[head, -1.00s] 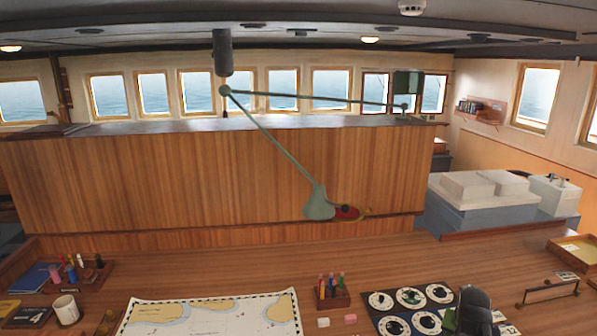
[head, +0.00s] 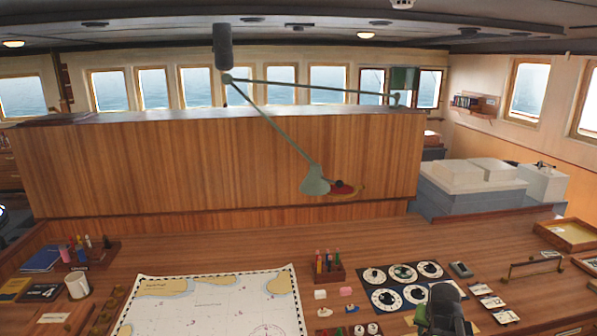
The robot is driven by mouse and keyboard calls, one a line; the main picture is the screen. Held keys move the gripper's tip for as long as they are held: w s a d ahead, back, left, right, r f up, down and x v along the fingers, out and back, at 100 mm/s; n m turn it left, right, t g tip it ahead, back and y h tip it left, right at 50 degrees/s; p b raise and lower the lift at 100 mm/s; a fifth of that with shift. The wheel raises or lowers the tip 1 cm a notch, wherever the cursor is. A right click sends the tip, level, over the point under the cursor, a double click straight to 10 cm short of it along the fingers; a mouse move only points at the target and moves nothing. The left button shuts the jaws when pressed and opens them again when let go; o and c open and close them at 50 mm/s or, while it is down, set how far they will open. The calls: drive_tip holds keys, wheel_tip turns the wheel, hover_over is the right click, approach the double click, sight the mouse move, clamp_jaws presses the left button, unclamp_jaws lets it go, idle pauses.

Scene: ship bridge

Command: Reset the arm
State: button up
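The dark grey end of my arm, with my gripper (head: 443,308), shows at the bottom edge right of centre in the head view. It is over the front of the wooden chart desk (head: 225,242), just below and partly in front of a dark panel of round dials (head: 402,272). I see it from behind and above. Its fingers are hidden, so I cannot tell whether it is open or shut or holds anything.
A chart (head: 210,300) lies left of centre. A marker rack (head: 327,266), small blocks and several cards lie around the arm. A raised rail (head: 536,264) and a shallow tray (head: 568,234) are at right. A green lamp (head: 314,180) hangs above. A mug (head: 77,285) stands at left.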

drive_tip(key=s+a+f+n+b, duration=0.1)
drive_tip(key=a+f+b, duration=0.3)
drive_tip(key=a, duration=0.3)
drive_tip(key=s+a+f+n+g+y+b, duration=0.1)
drive_tip(key=a+f+n+b, duration=0.1)
drive_tip(key=a+f, duration=0.3)
drive_tip(key=s+a+f+n+b, duration=0.1)
drive_tip(key=a+f+b, duration=0.4)
drive_tip(key=a, duration=0.4)
drive_tip(key=shift+s+a+f+n+g+y+b, duration=0.1)
drive_tip(key=shift+a+n+g+y+b, duration=0.2)
drive_tip(key=shift+a+g+y+b, duration=0.1)
drive_tip(key=s, duration=0.1)
drive_tip(key=s+g, duration=0.1)
drive_tip(key=s, duration=0.1)
drive_tip(key=s+n+g+p, duration=0.1)
drive_tip(key=shift+s+a+r, duration=0.15)
drive_tip(key=shift+a+r, duration=0.1)
drive_tip(key=shift+a, duration=0.1)
